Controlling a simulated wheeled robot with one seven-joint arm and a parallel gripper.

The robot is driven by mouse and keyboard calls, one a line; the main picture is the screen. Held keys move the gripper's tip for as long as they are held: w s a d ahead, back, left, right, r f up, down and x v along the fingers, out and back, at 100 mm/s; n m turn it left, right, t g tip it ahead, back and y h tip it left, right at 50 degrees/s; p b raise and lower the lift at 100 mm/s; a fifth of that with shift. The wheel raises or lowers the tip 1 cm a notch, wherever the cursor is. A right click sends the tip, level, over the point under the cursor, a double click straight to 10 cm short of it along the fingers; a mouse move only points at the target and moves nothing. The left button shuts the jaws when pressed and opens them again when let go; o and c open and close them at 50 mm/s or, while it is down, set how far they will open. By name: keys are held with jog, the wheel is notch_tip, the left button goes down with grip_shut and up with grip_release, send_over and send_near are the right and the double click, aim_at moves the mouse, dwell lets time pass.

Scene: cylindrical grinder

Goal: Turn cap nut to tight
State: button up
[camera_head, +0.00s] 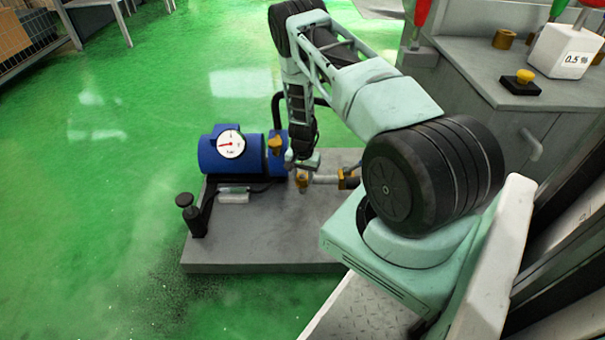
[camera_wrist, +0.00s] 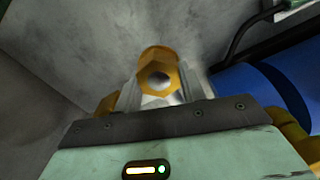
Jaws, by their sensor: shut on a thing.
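The brass-coloured cap nut (camera_wrist: 158,74) shows in the wrist view with a hexagonal face, between my two grey fingers. My gripper (camera_wrist: 158,92) is shut on it, one finger on each side. In the head view my gripper (camera_head: 302,168) points down at the fittings on the grey base plate, and the cap nut (camera_head: 302,181) shows just below it. The fingers partly hide the nut's sides. I cannot tell how tight the nut is.
A blue cylinder (camera_head: 213,152) with a white dial gauge (camera_head: 231,144) stands left of my gripper on the grey base plate (camera_head: 250,235). A black knob (camera_head: 185,200) stands at the plate's left corner. A pipe with a brass fitting (camera_head: 348,178) lies to the right.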

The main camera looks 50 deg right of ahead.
aim_at(303, 176)
jog(key=shift+m+p, duration=0.3)
jog(key=shift+m, duration=0.8)
jog(key=o, duration=1)
notch_tip(303, 176, up, 17)
jog(key=p, duration=0.5)
jog(key=shift+r, duration=0.2)
